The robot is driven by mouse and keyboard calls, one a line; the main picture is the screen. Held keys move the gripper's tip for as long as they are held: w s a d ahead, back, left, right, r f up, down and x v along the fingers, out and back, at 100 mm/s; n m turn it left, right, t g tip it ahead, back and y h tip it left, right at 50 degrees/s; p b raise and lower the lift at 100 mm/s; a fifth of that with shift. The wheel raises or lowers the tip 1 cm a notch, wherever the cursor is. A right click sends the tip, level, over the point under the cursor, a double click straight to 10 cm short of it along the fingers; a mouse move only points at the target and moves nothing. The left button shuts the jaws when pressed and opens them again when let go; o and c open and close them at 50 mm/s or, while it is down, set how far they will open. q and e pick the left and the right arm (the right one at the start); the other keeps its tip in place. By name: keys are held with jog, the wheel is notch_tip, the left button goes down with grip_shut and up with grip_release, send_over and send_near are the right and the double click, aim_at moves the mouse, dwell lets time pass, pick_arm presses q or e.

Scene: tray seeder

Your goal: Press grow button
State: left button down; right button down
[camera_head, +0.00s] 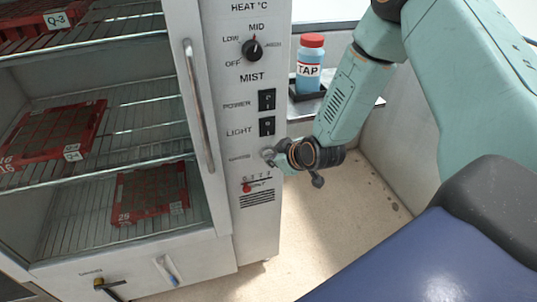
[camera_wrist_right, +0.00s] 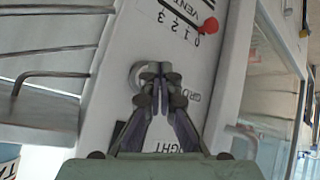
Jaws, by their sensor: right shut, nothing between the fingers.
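The grow button sits on the cabinet's control panel (camera_head: 228,127), below the light switch (camera_head: 267,126). In the right wrist view a round metal rim of the button (camera_wrist_right: 136,73) shows behind my fingertips, with a partly hidden label starting "GRO" beside it. My right gripper (camera_head: 270,157) is shut and empty, its fingertips in front of the button. It also shows in the right wrist view (camera_wrist_right: 157,76). The fingers cover most of the button, so I cannot tell whether they touch it or whether it is pressed in. My left gripper is out of view.
A red vent slider knob (camera_head: 247,188) is just below; it also shows in the right wrist view (camera_wrist_right: 210,25). A TAP bottle (camera_head: 309,65) stands behind my right arm.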

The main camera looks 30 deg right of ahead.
jog(key=shift+w+d, duration=0.15)
jog(key=shift+w, duration=0.4)
dwell(1.0)
jog(key=shift+s, duration=0.15)
jog(key=shift+s+a+p, duration=0.2)
jog(key=shift+s+p, duration=0.3)
jog(key=shift+s, duration=0.3)
jog(key=s+p, duration=0.1)
jog(key=s, duration=0.1)
jog(key=s+a+p, duration=0.1)
jog(key=s, duration=0.1)
jog(key=shift+s+a, duration=0.1)
jog(key=shift+s, duration=0.3)
dwell(0.4)
